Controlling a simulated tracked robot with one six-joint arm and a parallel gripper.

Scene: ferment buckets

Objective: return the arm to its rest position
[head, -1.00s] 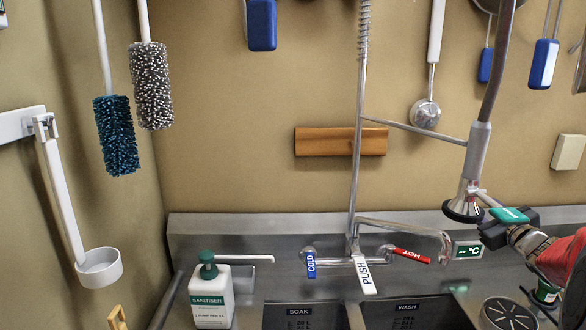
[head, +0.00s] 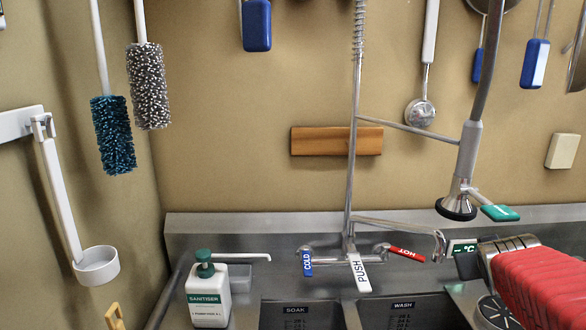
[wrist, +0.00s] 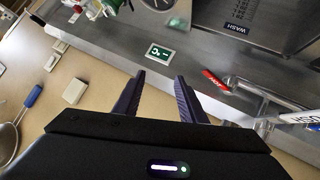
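My gripper (wrist: 157,88) is open in the wrist view, with its two dark fingers apart and nothing between them. In the head view its dark end (head: 467,265) shows at the lower right, just below the temperature display (head: 462,247). My red-sleeved arm (head: 545,285) comes in from the right edge and hides part of the counter. The spray head (head: 456,207) with its green lever (head: 500,213) hangs above my gripper, apart from it. In the wrist view the display (wrist: 160,53) lies beyond the fingertips.
The faucet with its red HOT handle (head: 406,253) stands left of my gripper. The WASH basin (head: 415,312) and SOAK basin (head: 297,318) lie below. A sanitiser bottle (head: 208,295) is at the left. Utensils hang on the wall, including a ladle (head: 420,110).

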